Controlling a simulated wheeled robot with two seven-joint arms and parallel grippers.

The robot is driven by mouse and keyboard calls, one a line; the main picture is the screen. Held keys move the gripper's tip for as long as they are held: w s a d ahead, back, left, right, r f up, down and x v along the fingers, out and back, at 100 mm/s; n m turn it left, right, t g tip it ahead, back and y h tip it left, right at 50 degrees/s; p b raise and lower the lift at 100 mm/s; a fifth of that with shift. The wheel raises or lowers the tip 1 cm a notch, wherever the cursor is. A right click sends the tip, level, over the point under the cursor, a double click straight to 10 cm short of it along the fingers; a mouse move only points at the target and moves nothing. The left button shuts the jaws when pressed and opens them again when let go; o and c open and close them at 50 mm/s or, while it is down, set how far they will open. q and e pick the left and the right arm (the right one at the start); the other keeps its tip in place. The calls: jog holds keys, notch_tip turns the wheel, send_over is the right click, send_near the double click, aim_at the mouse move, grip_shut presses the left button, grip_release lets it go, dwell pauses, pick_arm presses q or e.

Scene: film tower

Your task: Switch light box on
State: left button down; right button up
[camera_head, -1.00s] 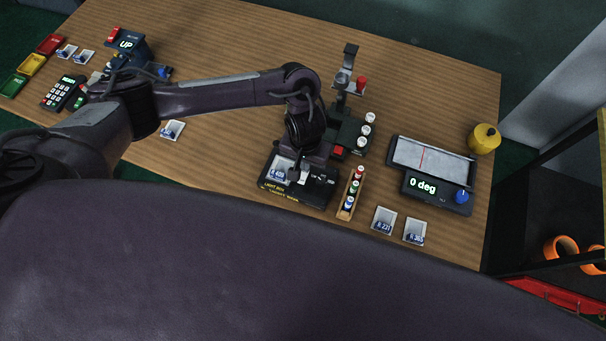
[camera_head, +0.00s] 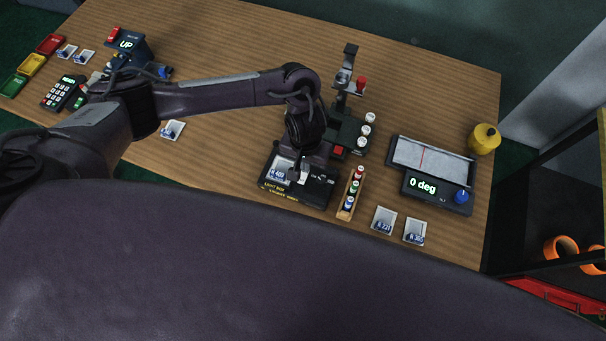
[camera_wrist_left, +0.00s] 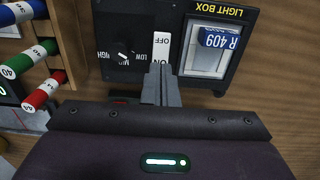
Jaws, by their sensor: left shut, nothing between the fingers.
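The black light box (camera_head: 318,196) sits near the table's front edge. It also shows in the left wrist view (camera_wrist_left: 183,78), with a white OFF/ON rocker switch (camera_wrist_left: 164,44), a dial marked LOW, MID and HIGH (camera_wrist_left: 122,57), and a pale panel (camera_wrist_left: 205,60). A film holder labelled R 409 (camera_wrist_left: 220,38) lies on the panel. I cannot tell whether the panel is lit. My left gripper (camera_head: 299,177) is shut and empty over the box. In the wrist view its fingertips (camera_wrist_left: 160,72) are at the ON end of the switch and partly cover it; contact is unclear. My right gripper is out of view.
A wooden rack of coloured vials (camera_head: 351,193) stands just right of the box. A black stand (camera_head: 350,130) is behind it. Two film holders (camera_head: 383,220) and an angle display (camera_head: 437,190) lie farther right. Bare table (camera_head: 225,165) lies left of the box.

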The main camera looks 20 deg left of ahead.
pick_arm(q)
jog(key=shift+f+b, duration=0.4)
jog(key=shift+f, duration=0.5)
dwell(0.6)
notch_tip(320, 180, up, 7)
jog(key=p, duration=0.9)
jog(key=shift+r, duration=0.1)
dwell(0.5)
jog(key=shift+s, duration=0.15)
